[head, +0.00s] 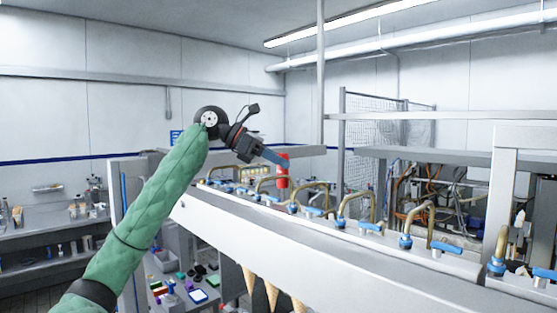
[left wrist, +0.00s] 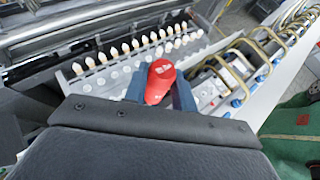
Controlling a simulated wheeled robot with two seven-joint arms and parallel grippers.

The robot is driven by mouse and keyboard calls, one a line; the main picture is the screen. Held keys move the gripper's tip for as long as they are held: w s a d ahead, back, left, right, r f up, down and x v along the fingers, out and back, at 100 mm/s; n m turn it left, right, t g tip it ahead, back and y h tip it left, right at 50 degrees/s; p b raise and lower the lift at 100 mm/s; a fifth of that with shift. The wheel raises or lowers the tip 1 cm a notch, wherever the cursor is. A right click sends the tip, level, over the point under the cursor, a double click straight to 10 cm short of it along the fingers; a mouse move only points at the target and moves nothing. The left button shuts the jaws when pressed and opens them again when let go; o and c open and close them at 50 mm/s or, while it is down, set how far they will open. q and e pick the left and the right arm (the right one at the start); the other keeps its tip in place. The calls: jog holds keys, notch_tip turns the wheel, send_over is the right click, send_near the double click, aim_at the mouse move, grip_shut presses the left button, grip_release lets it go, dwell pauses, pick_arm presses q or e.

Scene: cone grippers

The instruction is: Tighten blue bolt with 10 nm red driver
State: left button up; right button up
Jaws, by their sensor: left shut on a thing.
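My left gripper (head: 272,158) reaches over the machine rail from the left and is shut on a red driver (head: 282,170). In the head view the driver is upright, above the row of blue fittings. In the left wrist view the red driver (left wrist: 160,78) sits between the two blue fingers of the left gripper (left wrist: 160,92). Several blue bolts or fittings (head: 292,207) line the rail, with bent brass pipes beside them. Whether the driver's tip touches one of them is hidden. My right gripper is not in view.
A long white rail (head: 300,240) crosses the front, with cones (head: 250,282) hanging below it. Bent pipes (head: 421,214) stand along its top. A bench with small parts (head: 45,230) is at left. In the wrist view, rows of pale-tipped pieces (left wrist: 135,47) fill a tray.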

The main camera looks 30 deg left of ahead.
pick_arm(q)
jog(key=shift+f, duration=0.55)
dwell(0.4)
